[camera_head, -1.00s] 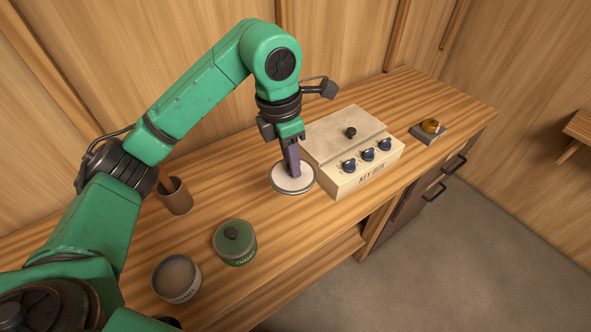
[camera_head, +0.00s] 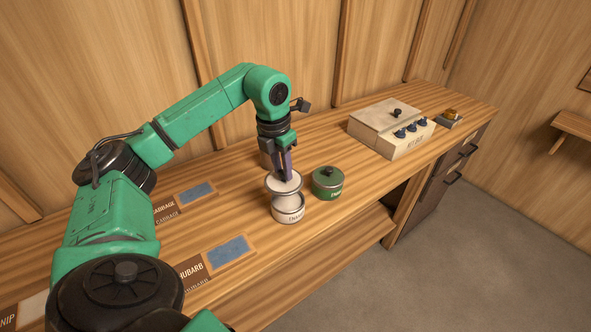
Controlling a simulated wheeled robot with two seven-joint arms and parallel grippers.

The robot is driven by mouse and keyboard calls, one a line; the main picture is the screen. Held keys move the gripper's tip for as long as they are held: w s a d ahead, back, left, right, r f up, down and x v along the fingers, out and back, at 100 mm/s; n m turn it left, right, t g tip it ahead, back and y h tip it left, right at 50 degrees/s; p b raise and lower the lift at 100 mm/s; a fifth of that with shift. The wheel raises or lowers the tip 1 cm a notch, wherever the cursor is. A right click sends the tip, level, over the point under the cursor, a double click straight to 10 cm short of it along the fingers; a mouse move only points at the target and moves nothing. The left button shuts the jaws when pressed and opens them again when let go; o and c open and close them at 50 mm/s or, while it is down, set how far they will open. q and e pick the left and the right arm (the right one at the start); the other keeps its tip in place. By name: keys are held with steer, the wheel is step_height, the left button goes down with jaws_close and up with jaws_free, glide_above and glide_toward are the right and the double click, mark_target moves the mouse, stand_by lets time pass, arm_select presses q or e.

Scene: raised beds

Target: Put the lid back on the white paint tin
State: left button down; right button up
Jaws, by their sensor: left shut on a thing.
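The white paint tin (camera_head: 289,213) stands upright on the bench, with dark lettering on its front. The round white lid (camera_head: 283,185) is above the tin's mouth, roughly level and slightly left of the tin's middle. It hides much of the tin's top, and I cannot tell how large the gap is. My left gripper (camera_head: 285,172) points down and is shut on the lid, at its top middle. My right gripper is not in view.
A green lidded tin (camera_head: 327,184) stands close to the right of the white tin. Blue-panelled label plates (camera_head: 231,252) lie left.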

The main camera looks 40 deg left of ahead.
arm_select(q)
steer(key=w+f+b, duration=0.1)
steer(key=f, duration=0.1)
steer(key=w+f+b, duration=0.1)
steer(key=shift+w+f, duration=0.15)
steer(key=shift+f, duration=0.25)
steer(key=s+f+b, duration=0.1)
steer(key=b, duration=0.1)
steer(key=shift+f+b, duration=0.3)
steer(key=shift+s+f, duration=0.1)
steer(key=shift+f, duration=0.25)
steer(key=shift+f+b, duration=0.3)
steer(key=shift+w+f, duration=0.2)
steer(key=shift+w, duration=0.1)
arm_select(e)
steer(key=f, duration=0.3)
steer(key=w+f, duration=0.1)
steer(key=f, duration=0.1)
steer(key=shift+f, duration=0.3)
arm_select(q)
steer(key=shift+s+r, duration=0.1)
steer(key=shift+s, duration=0.05)
steer(key=shift+f+p, duration=0.2)
steer(key=shift+p, duration=0.25)
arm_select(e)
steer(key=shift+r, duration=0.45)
